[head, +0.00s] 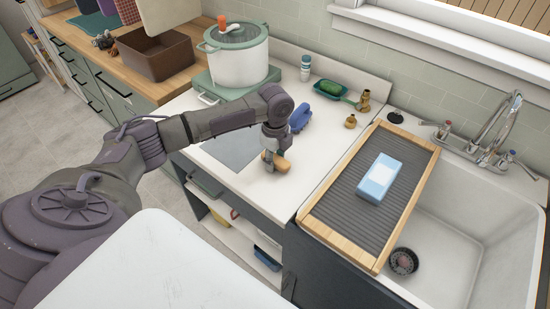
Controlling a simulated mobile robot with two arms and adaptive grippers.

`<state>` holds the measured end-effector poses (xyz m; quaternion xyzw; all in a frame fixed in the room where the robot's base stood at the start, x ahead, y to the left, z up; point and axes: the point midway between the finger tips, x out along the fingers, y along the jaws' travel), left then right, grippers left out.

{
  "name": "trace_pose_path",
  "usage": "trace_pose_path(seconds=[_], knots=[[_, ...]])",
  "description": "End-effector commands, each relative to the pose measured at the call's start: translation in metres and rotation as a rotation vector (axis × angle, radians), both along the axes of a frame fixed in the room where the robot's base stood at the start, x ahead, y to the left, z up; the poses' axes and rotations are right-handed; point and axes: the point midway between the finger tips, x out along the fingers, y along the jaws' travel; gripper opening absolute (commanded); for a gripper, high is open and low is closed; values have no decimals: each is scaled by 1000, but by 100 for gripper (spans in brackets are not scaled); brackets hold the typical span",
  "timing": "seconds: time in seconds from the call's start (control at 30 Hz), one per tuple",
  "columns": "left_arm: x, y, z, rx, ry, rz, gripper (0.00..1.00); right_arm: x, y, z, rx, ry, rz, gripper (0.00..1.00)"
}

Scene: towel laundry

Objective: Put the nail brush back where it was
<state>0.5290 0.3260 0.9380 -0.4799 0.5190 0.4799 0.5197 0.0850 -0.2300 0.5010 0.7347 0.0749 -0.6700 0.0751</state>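A small tan wooden piece (282,164), which looks like the nail brush, is at the front part of the white counter, right at my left gripper's fingertips. My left gripper (272,154) points down over it and hides part of it. The fingers meet or straddle the piece, but it is too small to tell whether they are closed on it, or whether it touches the counter. My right gripper is out of view.
A blue brush-like object (300,117) stands just behind the gripper. A green dish (331,91), brass pieces (364,101) and a white pot (237,62) are farther back. A ridged drainboard (346,205) holding a blue-white box (379,178) lies right, beside the sink (468,238).

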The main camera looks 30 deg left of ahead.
Motion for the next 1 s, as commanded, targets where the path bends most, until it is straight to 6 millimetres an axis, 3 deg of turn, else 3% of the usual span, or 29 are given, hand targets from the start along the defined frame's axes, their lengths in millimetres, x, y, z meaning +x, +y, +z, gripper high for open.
trace_pose_path(seconds=[0.03, 0.1, 0.5, 1.0], knots=[[0, 0, 0, 0, 0, 0, 51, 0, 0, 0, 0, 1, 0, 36], [0, 0, 0, 0, 1, 0, 61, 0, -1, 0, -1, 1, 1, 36], [1, 0, 8, 1, -2, 0, 61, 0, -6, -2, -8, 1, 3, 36], [1, 0, 103, 0, -4, 0, 61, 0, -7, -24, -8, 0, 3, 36]])
